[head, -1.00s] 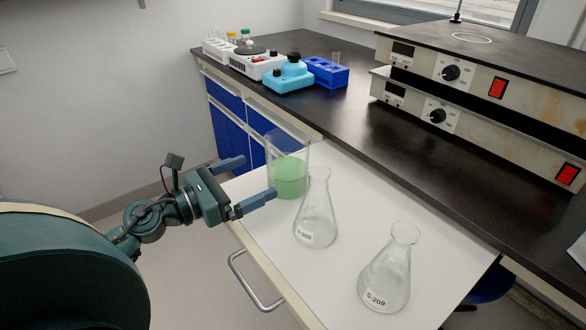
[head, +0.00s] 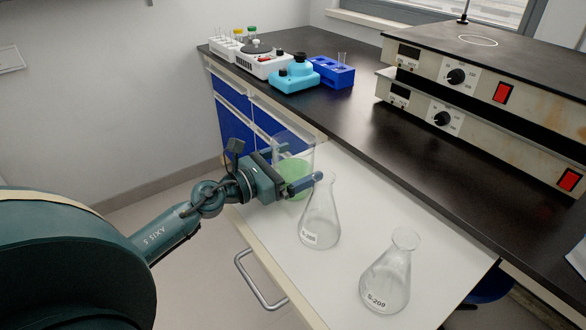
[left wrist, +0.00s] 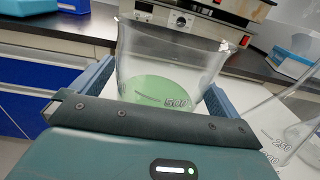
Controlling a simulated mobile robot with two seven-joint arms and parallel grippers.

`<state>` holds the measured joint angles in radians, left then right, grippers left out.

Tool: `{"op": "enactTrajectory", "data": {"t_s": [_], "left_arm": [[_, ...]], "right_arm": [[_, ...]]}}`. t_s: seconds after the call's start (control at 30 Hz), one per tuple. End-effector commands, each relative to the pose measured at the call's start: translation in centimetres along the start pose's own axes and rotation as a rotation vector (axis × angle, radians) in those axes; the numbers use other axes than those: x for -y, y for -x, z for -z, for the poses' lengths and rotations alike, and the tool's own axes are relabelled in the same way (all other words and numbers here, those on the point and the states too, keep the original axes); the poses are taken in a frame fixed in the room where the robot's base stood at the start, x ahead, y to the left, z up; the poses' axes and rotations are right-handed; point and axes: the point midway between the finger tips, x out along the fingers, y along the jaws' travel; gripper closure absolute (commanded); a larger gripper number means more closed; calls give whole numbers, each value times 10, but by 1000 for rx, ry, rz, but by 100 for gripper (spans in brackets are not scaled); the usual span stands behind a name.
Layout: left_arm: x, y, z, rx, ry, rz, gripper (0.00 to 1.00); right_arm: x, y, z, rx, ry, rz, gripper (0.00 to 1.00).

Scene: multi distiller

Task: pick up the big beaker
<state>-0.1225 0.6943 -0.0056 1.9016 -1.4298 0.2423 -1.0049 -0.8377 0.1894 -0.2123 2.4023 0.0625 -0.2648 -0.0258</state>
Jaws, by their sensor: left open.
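The big beaker (head: 298,181) is clear glass with green liquid and stands upright on the white pull-out board (head: 350,265), at its far left corner. My left gripper (head: 302,170) is open, with its fingers on either side of the beaker. In the left wrist view the beaker (left wrist: 170,62) sits between the two fingers, and a "500" mark shows on it. Glass shows between the fingers and the beaker is not clamped. The gripper's body hides part of the beaker in the head view. My right gripper is not seen.
A conical flask (head: 319,222) stands just right of the beaker, close to my near finger. A second flask (head: 388,275) stands nearer the front right. A blue tube rack (head: 332,73), a turquoise device (head: 294,76) and stacked hotplates (head: 470,100) are on the black bench.

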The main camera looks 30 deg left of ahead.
Motion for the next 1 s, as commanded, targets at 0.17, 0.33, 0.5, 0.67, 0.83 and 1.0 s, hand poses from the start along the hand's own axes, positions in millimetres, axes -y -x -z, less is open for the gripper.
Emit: {"op": "enactTrajectory", "data": {"t_s": [0.17, 0.33, 0.5, 0.67, 0.83, 1.0], "left_arm": [[0, 0, 0, 0, 1, 0, 2], [0, 0, 0, 0, 1, 0, 16], [0, 0, 0, 0, 1, 0, 30], [0, 0, 0, 0, 1, 0, 43], [0, 0, 0, 0, 1, 0, 57], [0, 0, -2, 4, 0, -1, 61]], "right_arm": [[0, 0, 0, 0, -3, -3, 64], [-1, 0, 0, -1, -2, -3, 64], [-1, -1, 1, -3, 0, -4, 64], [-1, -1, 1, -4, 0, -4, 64], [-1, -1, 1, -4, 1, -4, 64], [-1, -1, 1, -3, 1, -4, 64]]}}
